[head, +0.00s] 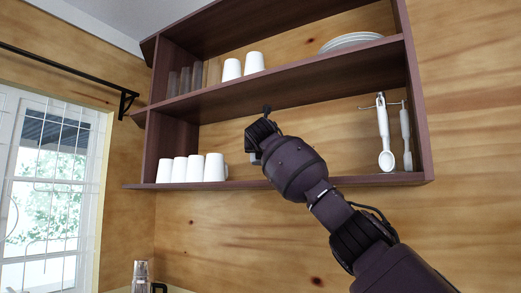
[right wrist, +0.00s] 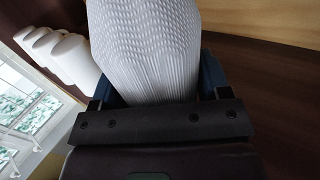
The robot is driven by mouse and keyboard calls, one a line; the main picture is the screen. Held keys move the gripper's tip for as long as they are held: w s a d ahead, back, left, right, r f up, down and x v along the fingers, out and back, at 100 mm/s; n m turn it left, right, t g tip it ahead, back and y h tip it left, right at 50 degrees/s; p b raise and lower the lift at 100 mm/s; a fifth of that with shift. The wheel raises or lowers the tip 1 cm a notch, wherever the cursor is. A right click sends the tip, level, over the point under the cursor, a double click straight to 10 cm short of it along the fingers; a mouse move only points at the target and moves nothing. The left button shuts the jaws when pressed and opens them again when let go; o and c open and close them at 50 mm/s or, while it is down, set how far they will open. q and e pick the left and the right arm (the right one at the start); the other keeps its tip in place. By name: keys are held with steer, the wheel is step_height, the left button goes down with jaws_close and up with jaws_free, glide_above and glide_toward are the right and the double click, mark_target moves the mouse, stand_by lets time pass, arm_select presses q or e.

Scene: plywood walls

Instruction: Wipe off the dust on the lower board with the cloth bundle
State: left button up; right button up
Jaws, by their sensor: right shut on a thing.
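The cloth bundle is a pale, ribbed bundle (right wrist: 145,50) filling the upper middle of the right wrist view. My right gripper (right wrist: 160,85) is shut on it, with a dark blue finger on each side. In the head view my right gripper (head: 260,137) is inside the lower bay of the dark brown wall shelf, and the bundle is mostly hidden behind it. The lower board (head: 350,181) is the shelf's bottom plank; my arm crosses in front of its middle. I cannot make out dust on it, nor whether the bundle touches it. My left gripper is not in view.
Several white cups (head: 195,168) stand on the lower board's left part, close to my gripper. White utensils (head: 384,135) hang at the right. The middle board (head: 300,84) above carries cups, glasses and plates (head: 350,41). A window (head: 45,180) is at the left.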

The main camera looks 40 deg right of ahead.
steer(key=shift+r, duration=1.55)
